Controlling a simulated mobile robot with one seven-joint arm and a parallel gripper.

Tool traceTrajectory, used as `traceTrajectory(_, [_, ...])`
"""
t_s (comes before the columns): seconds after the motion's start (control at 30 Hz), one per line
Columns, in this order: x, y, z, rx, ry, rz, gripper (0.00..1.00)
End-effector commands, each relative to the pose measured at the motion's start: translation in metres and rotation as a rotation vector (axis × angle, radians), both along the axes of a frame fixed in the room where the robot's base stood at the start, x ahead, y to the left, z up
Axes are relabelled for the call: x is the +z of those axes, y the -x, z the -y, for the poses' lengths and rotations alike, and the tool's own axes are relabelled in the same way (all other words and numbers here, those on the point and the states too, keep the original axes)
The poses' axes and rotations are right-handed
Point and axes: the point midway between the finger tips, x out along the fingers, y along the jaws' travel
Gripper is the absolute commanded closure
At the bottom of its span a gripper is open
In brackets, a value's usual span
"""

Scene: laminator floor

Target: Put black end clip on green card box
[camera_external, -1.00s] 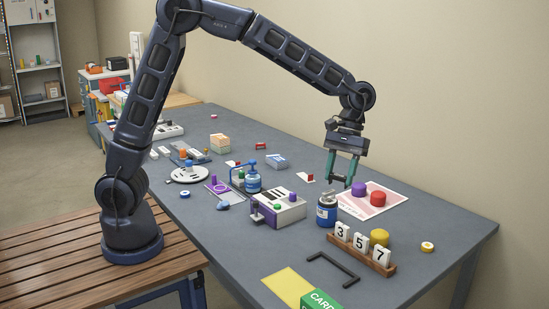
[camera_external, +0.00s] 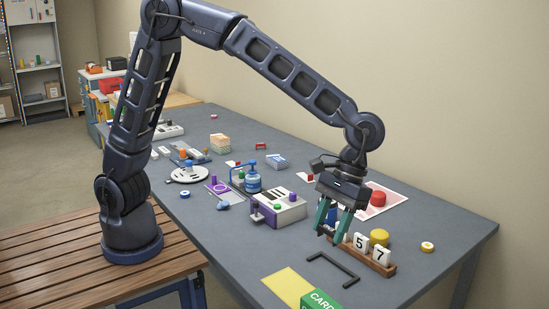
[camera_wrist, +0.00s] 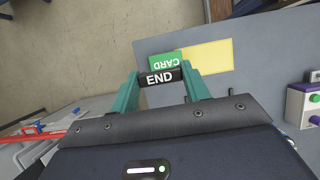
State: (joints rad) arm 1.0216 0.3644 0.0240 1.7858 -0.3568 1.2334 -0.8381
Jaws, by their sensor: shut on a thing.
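The black end clip (camera_wrist: 160,77), with white letters END, is held between the green fingertips of my gripper (camera_wrist: 161,79) in the wrist view. My gripper (camera_external: 329,236) is shut on it. In the external view it hangs above the table beside the number rack, and the clip is hard to make out there. The green card box (camera_external: 321,299) stands at the front edge of the external view, partly cut off. In the wrist view the card box (camera_wrist: 168,60) appears beyond the clip, partly hidden by it. The clip is apart from the box in the external view.
A yellow sheet (camera_external: 288,286) lies left of the box. A black bracket (camera_external: 347,275) lies between the box and my gripper. A wooden number rack (camera_external: 388,267) stands right of my gripper, with a yellow cylinder (camera_external: 380,237) behind it. A purple-and-white device (camera_external: 282,211) stands to the left.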

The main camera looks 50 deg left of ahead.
Motion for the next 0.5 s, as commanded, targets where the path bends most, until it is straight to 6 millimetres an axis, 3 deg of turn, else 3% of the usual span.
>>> traceTrajectory(0.5, [-0.112, 0.0, 0.0, 0.001, -0.003, -0.002, 0.75])
